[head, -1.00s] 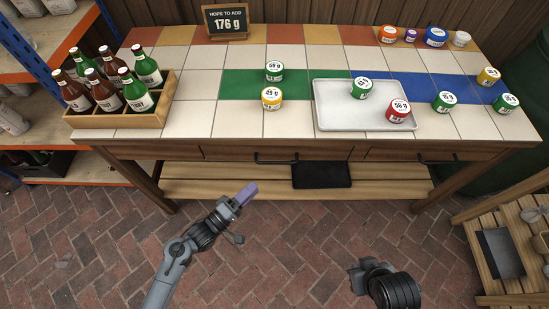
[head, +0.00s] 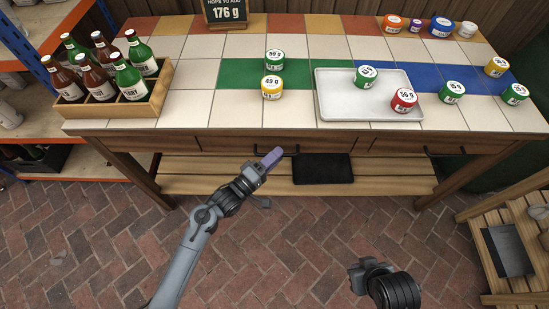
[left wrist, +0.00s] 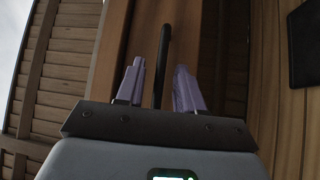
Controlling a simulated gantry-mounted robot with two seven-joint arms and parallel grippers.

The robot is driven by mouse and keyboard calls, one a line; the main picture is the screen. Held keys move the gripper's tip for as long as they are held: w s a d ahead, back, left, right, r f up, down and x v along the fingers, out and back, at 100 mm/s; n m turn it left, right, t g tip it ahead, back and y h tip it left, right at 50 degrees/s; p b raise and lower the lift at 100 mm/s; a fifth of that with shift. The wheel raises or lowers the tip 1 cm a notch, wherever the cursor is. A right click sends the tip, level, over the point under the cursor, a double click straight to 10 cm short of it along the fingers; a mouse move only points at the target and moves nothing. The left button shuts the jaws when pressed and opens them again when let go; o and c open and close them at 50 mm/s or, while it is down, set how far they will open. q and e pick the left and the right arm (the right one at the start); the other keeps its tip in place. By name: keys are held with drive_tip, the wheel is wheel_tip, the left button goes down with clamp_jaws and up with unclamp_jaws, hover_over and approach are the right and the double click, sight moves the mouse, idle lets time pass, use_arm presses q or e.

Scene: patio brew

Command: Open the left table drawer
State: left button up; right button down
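The left table drawer (head: 236,145) is in the table's front edge and looks shut. Its black bar handle (head: 290,151) is partly hidden by my left gripper (head: 271,157), which is at the handle. In the left wrist view, the purple fingers of my left gripper (left wrist: 156,90) are apart. The black handle (left wrist: 166,45) shows between them, with gaps to both fingers. I cannot tell whether the handle is fully within the fingers' reach. My right gripper (head: 368,274) is low at the right, and its fingers cannot be made out.
A second drawer with a black handle (head: 445,153) is to the right. On the table are a wooden crate (head: 115,110) of bottles, a white tray (head: 340,107) and several labelled tubs. A dark mat (head: 322,168) lies on the lower shelf. A slatted stand (head: 485,222) is at the right.

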use_arm(q)
clamp_jaws()
idle(0.3)
